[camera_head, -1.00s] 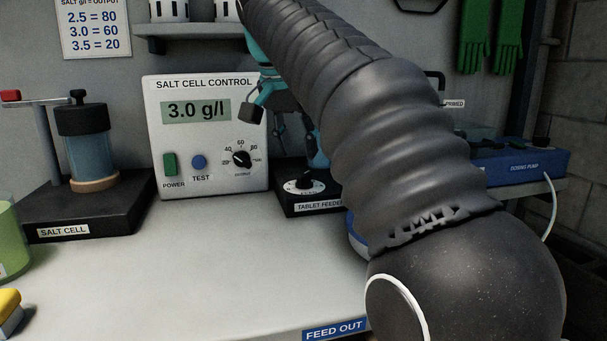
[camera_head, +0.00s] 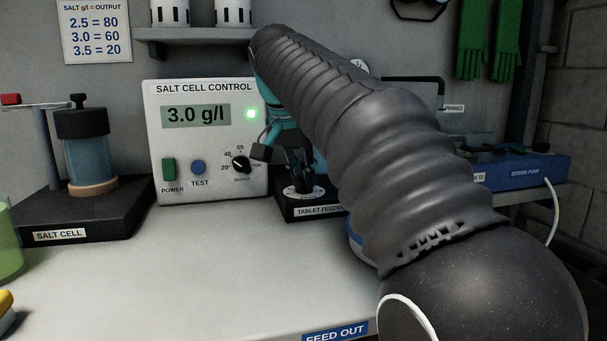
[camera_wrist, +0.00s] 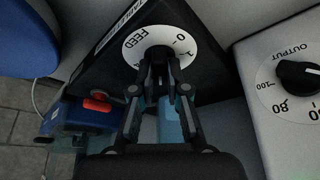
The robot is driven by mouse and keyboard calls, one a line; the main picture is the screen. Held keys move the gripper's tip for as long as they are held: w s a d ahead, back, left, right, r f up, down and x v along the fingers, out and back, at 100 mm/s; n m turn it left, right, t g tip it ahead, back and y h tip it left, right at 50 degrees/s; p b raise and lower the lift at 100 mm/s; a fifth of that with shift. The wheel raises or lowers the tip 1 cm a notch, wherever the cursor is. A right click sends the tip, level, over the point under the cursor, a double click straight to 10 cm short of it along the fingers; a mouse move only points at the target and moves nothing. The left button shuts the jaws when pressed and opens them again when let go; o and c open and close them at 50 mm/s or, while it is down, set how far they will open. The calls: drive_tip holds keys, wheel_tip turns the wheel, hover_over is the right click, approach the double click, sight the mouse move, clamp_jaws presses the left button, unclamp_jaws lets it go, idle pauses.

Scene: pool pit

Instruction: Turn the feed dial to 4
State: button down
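The tablet feeder (camera_head: 325,207) is a dark box with a white round feed dial (camera_head: 291,190), standing right of the salt cell control. My gripper (camera_head: 303,180) is over the dial, pointing down at it. In the wrist view the white dial plate (camera_wrist: 139,41) shows "FEED", a 0 and part of a scale. My two fingertips (camera_wrist: 161,62) are close together at the dark knob (camera_wrist: 160,52) at its middle, with a narrow gap between them. They hide most of the knob and its pointer, so I cannot tell whether they press on it or what it reads.
The salt cell control (camera_head: 207,140) stands close on the left, reading 3.0 g/l, with a lit green lamp (camera_head: 251,114) and an output dial (camera_head: 241,164). A blue dosing pump (camera_head: 530,171) is at right. The bench front (camera_head: 200,270) is clear.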

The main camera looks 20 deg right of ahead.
drive_tip(key=shift+m+p, duration=0.3)
drive_tip(key=shift+p, duration=0.1)
drive_tip(key=shift+r+m+g+p, duration=0.1)
drive_tip(key=shift+m+g+p, duration=0.2)
drive_tip(key=shift+m+p, duration=0.3)
drive_tip(key=m+h+p, duration=0.1)
drive_tip(key=m, duration=0.1)
drive_tip(key=shift+w+m+g, duration=0.1)
drive_tip(key=shift+m+g, duration=0.2)
drive_tip(key=shift+g, duration=0.1)
drive_tip(key=m+g, duration=0.1)
drive_tip(key=m, duration=0.2)
drive_tip(key=shift+w+h, duration=0.1)
drive_tip(key=shift+h, duration=0.2)
drive_tip(key=shift+m+g, duration=0.9)
drive_tip(key=shift+m, duration=1.2)
drive_tip(key=c, duration=1.2)
unclamp_jaws()
drive_tip(key=shift+o, duration=0.2)
